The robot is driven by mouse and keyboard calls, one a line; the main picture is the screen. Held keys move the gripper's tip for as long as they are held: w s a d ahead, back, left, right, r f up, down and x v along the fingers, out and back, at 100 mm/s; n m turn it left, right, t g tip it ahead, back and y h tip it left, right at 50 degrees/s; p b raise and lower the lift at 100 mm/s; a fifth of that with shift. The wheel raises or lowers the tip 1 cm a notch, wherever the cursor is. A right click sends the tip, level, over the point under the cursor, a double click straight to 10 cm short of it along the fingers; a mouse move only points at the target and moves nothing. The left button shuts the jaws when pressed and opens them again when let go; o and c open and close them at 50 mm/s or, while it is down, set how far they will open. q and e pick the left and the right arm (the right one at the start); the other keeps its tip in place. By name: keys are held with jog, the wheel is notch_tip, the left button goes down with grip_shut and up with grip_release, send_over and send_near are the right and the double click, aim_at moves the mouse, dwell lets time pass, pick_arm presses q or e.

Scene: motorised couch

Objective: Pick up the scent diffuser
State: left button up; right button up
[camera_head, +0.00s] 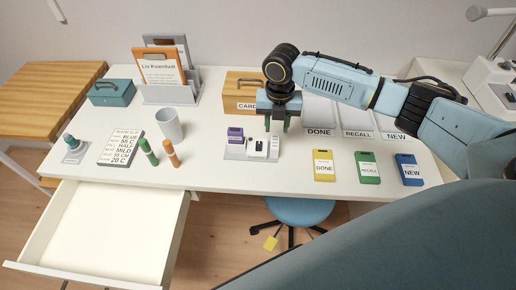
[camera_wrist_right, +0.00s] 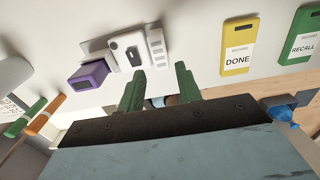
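No object is labelled as the scent diffuser. The likeliest is a small white device (camera_head: 256,146) on a grey base, with a purple box (camera_head: 235,135) beside it; I cannot tell for sure. In the right wrist view, the white device (camera_wrist_right: 129,49) and the purple box (camera_wrist_right: 89,75) are in full sight. My right gripper (camera_head: 277,125) is open and empty, just behind and right of the white device, apart from it. Its green fingertips (camera_wrist_right: 159,72) point toward the table in the wrist view. My left gripper is out of view.
A grey cup (camera_head: 169,125), green and orange markers (camera_head: 171,153), and a printed card (camera_head: 121,147) lie left. Yellow DONE (camera_head: 324,165), green RECALL (camera_head: 367,167) and blue NEW (camera_head: 408,169) tags lie right. A wooden card box (camera_head: 242,88) stands behind. A drawer (camera_head: 105,232) is open.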

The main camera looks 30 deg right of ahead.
aim_at(275, 141)
notch_tip(275, 141, down, 7)
jog(key=shift+w+r+b, duration=0.1)
jog(key=shift+r+b, duration=0.1)
jog(key=shift+b, duration=0.15)
jog(key=shift+c, duration=0.2)
grip_shut()
jog(key=shift+r, duration=0.1)
